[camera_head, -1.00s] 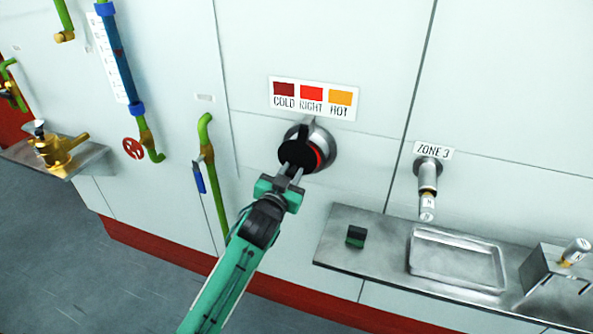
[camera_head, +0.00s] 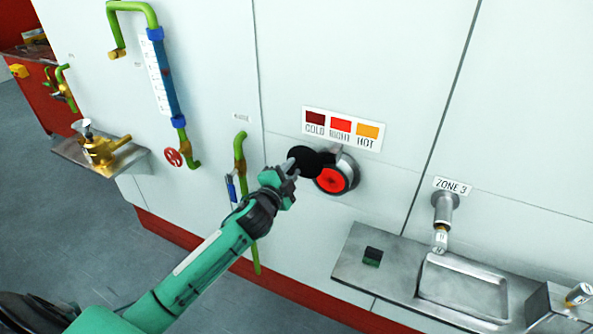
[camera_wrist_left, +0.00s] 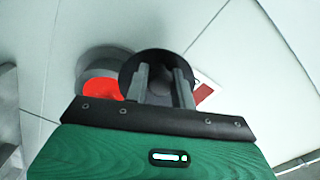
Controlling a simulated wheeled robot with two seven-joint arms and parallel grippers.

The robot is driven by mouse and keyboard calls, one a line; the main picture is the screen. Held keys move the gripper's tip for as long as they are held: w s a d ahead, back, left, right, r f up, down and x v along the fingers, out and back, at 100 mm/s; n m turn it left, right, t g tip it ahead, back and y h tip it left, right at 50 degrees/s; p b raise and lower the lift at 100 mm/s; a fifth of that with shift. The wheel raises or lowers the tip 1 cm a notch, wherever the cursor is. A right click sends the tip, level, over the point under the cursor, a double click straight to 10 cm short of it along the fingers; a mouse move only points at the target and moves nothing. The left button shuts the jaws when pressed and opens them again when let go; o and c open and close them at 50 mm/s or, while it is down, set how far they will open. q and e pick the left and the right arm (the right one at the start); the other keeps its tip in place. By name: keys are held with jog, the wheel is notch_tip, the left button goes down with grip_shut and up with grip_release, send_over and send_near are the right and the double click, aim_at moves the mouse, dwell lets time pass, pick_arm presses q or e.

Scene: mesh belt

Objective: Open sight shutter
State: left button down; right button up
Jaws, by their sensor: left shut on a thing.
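The sight port (camera_head: 334,177) is a metal ring on the white wall, with a glowing red disc showing inside it. The black round shutter (camera_head: 306,160) is swung to the upper left of the port and overlaps only its edge. My left gripper (camera_head: 291,166) is shut on the shutter. In the left wrist view, the two fingers (camera_wrist_left: 160,85) reach onto the black shutter (camera_wrist_left: 158,64), and the red disc (camera_wrist_left: 102,89) shows to its left. The exact grip point is hidden by the fingers. My right gripper is not in view.
To the right are the ZONE 3 nozzle (camera_head: 443,208) and a metal shelf (camera_head: 350,262) with a tray. Green pipes (camera_head: 239,150) and a brass valve (camera_head: 100,147) on a shelf are to the left.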

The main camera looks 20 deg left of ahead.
pick_arm(q)
jog(key=r+m+p, duration=0.1)
jog(key=r+m, duration=0.1)
jog(key=r+m+p, duration=0.1)
jog(key=p, duration=0.1)
jog(key=a+r+m+p, duration=0.1)
jog(key=r+m+p, duration=0.1)
jog(key=shift+r+m, duration=0.3)
jog(key=shift+r, duration=0.05)
notch_tip(320, 180, up, 2)
jog(key=m+p, duration=0.2)
jog(key=shift+d+p, duration=0.15)
jog(key=shift+p, duration=0.15)
jog(key=shift+d+r+m+p, duration=0.15)
jog(key=shift+r+m+p, duration=0.2)
jog(key=shift+m, duration=0.25)
jog(key=shift+f, duration=0.1)
jog(key=c, duration=1.2)
grip_release()
